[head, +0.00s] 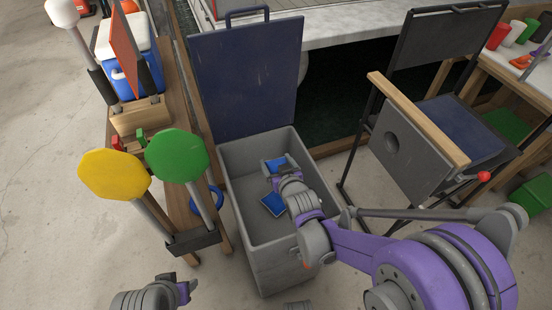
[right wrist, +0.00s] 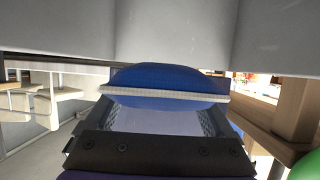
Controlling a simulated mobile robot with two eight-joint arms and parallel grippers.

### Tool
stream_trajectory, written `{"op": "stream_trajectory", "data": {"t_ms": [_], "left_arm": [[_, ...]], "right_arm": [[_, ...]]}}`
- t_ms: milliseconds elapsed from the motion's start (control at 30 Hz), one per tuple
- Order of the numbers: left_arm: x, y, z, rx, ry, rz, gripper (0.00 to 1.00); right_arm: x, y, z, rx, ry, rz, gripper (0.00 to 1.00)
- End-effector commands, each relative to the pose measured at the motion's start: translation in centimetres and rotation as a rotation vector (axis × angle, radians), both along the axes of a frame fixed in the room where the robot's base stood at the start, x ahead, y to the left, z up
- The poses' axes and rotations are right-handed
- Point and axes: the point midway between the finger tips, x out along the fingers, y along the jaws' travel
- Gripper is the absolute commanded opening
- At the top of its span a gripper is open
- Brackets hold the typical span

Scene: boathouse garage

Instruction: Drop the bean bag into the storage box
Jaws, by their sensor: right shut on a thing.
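The grey storage box (head: 240,225) stands in the middle of the head view with its dark blue lid (head: 243,75) raised. My right gripper (head: 277,173) reaches over the box opening. It is shut on the blue bean bag (head: 275,163), which has a white seam and fills the jaws in the right wrist view (right wrist: 165,78). The gripper partly hides it in the head view. A second blue piece (head: 272,204) shows just below the gripper; I cannot tell whether it rests on the box floor. My left gripper (head: 183,291) is at the bottom left, away from the box; its jaws are unclear.
Yellow (head: 114,175) and green (head: 177,155) round paddles stand left of the box by a wooden bench (head: 180,110) with a blue cooler (head: 130,62). A folding chair (head: 425,125) stands to the right. Bare concrete floor lies at the left.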

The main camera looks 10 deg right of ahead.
Motion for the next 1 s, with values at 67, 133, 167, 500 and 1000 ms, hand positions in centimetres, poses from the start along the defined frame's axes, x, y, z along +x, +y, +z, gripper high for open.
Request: {"op": "stream_trajectory", "data": {"t_ms": [67, 133, 167, 500, 1000], "left_arm": [[0.1, 0.0, -0.7, 0.000, 0.002, 0.000, 0.50], [0.1, 0.0, -0.8, 0.000, 0.002, 0.000, 0.50], [0.1, 0.0, -0.8, 0.000, 0.002, 0.000, 0.50], [0.1, 0.0, -0.7, 0.000, 0.002, 0.000, 0.50], [-0.1, 0.0, 0.7, 0.000, -0.002, 0.000, 0.50]], "right_arm": [[0.0, 0.0, -0.8, 0.000, 0.000, 0.000, 0.17], [0.0, 0.0, -0.9, 0.000, -0.001, 0.000, 0.17], [0.0, 0.0, -0.9, 0.000, -0.001, 0.000, 0.17], [0.0, 0.0, -0.8, 0.000, -0.001, 0.000, 1.00], [-4.4, -0.6, 1.2, 0.000, -0.001, 0.000, 1.00]]}}
